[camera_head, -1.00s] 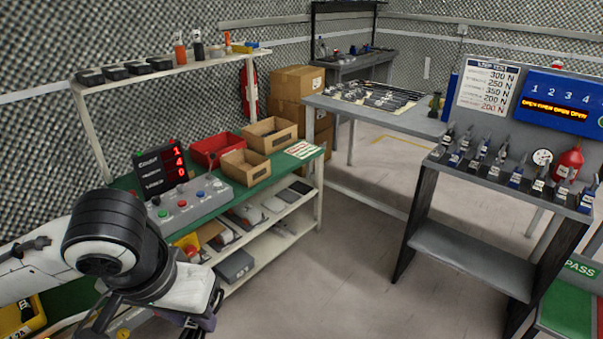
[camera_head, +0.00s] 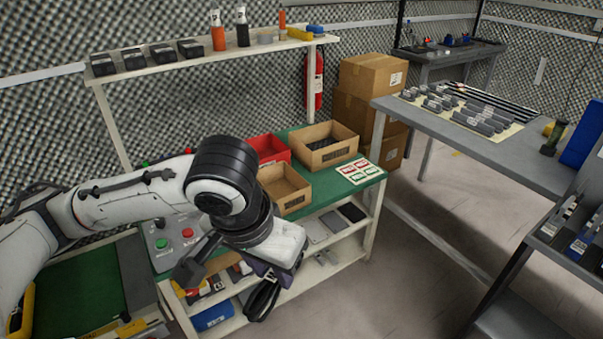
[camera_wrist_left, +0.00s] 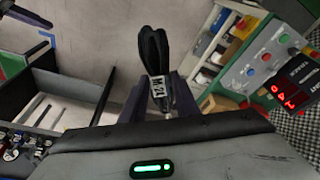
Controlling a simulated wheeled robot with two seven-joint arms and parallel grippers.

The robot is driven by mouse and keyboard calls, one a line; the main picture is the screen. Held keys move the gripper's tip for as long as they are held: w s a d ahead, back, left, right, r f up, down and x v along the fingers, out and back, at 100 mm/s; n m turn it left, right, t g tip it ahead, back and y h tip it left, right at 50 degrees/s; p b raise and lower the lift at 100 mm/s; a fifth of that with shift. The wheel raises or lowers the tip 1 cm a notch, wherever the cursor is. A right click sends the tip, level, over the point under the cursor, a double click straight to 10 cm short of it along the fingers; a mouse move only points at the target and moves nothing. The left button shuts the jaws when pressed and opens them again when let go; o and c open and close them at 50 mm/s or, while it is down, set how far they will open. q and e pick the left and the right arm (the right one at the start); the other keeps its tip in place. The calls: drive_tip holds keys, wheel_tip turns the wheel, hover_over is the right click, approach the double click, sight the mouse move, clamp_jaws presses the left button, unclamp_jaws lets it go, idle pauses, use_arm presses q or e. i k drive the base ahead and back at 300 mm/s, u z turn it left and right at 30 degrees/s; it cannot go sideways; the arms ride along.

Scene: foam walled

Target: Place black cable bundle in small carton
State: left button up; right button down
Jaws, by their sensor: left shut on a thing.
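My left gripper (camera_head: 268,277) is shut on a black cable bundle (camera_head: 262,300), which hangs down in front of the bench shelves. In the left wrist view the looped bundle (camera_wrist_left: 153,52) sits between the fingers, with a white tag reading M-24. Two open cardboard cartons stand on the green bench top. The nearer, smaller carton (camera_head: 295,204) is just beyond my left forearm, which hides part of it. The larger carton (camera_head: 330,160) behind it holds dark items. The bundle is apart from both cartons. My right gripper is not in view.
A red bin (camera_head: 268,146) stands beside the cartons, partly hidden by my arm. A label sheet (camera_head: 359,172) lies at the bench's right end. The button panel (camera_head: 163,247) is under my arm. A grey table (camera_head: 420,112) stands at right, with open floor (camera_head: 400,270) between.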

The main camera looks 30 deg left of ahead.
sight(288, 193)
drive_tip(key=i, duration=2.7)
drive_tip(key=u, duration=2.05)
